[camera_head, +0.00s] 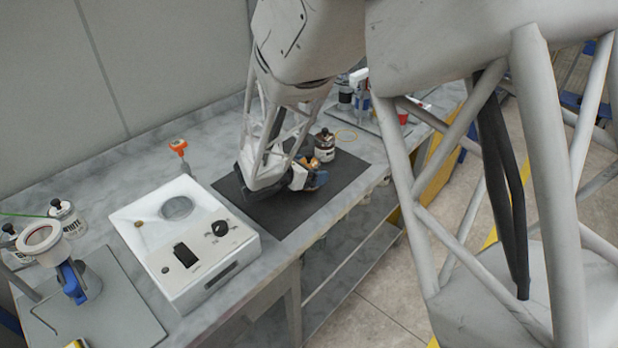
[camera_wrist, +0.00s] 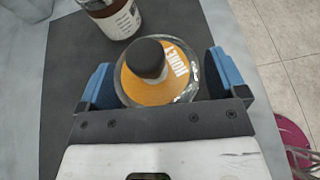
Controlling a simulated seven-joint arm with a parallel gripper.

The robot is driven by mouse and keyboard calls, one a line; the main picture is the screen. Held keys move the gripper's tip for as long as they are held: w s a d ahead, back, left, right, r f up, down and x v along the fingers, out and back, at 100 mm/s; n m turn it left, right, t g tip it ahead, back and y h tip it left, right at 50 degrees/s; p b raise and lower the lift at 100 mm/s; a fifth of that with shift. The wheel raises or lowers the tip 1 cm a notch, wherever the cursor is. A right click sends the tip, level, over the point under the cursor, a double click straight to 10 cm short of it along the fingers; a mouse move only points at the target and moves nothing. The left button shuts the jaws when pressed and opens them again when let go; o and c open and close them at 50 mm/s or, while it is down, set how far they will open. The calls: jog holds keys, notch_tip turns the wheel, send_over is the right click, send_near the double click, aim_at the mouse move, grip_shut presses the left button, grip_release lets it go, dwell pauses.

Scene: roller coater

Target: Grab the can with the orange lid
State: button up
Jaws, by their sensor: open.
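The can with the orange lid (camera_wrist: 177,84) stands upright in the wrist view, with a black knob on top and white lettering on the lid. My gripper (camera_wrist: 158,84) is open, with one blue finger on each side of the can. The can lies between the fingers, and a gap shows beside it at least on the right. In the head view my gripper (camera_head: 308,180) is low over the black mat (camera_head: 335,186), and the can is mostly hidden behind it.
A second jar with a brown top (camera_head: 324,140) stands on the mat just beyond my gripper; it shows in the wrist view (camera_wrist: 115,18) too. A white box device (camera_head: 182,243) sits to the left. The mat's front part is bare, near the table's front edge.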

aim_at(307, 160)
jog(key=shift+c, duration=0.5)
jog(key=c, duration=1)
jog(key=shift+r, duration=0.15)
jog(key=shift+r, duration=0.45)
jog(key=shift+s+r, duration=0.2)
jog(key=shift+r, duration=1.05)
jog(key=s+d, duration=0.1)
jog(key=s, duration=0.4)
jog(key=s+d+r, duration=0.1)
jog(key=s, duration=0.4)
jog(key=s+d, duration=0.1)
jog(key=s, duration=0.4)
jog(key=shift+s+d+r, duration=0.15)
